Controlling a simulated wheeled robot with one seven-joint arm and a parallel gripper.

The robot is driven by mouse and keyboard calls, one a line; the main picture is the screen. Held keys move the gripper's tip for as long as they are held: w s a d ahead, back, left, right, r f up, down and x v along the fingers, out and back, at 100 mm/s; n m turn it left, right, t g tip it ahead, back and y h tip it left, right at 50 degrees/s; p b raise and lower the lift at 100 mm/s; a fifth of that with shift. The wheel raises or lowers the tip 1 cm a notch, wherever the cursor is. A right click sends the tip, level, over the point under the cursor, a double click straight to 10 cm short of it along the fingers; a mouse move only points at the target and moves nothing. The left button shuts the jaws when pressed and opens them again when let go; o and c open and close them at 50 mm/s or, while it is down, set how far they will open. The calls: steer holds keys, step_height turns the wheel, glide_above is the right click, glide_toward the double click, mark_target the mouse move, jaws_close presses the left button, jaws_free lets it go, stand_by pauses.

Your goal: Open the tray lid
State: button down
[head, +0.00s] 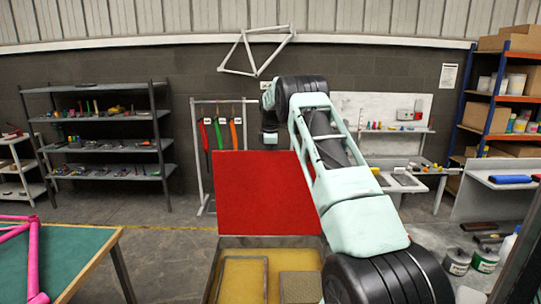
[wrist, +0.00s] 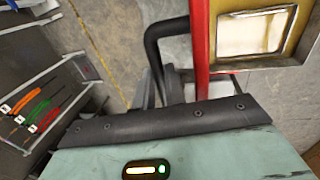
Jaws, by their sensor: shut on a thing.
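The tray lid (head: 255,195) is a red panel standing raised, close to upright, at the far side of the tray (head: 270,241) in the head view. The tray is open, with a yellow inside. In the wrist view the lid (wrist: 201,45) shows nearly edge-on as a red strip, with a black bent handle (wrist: 152,45) on its side. My gripper (wrist: 172,88) is shut on this handle; its fingertips are partly hidden by the wrist housing. In the head view the fingers are hidden behind the lid's top edge.
A green-topped table (head: 75,255) with a pink frame stands at left. A rack with colored hanging items (head: 222,130) is behind the lid. Shelves (head: 100,145) stand at back left. Paint cans (head: 484,260) sit on the floor at right. Floor at left of the tray is clear.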

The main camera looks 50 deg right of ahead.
steer(key=shift+s+f, duration=0.15)
steer(key=shift+f, duration=0.2)
steer(key=c, duration=1.5)
jaws_free()
steer(key=shift+o, duration=0.2)
steer(key=shift+r, duration=0.2)
steer(key=shift+r, duration=0.2)
step_height(320, 180, up, 17)
steer(key=s+a+b, duration=0.2)
steer(key=b, duration=0.1)
steer(key=shift+a+f, duration=0.2)
steer(key=shift+a, duration=0.15)
steer(key=shift+w, duration=0.1)
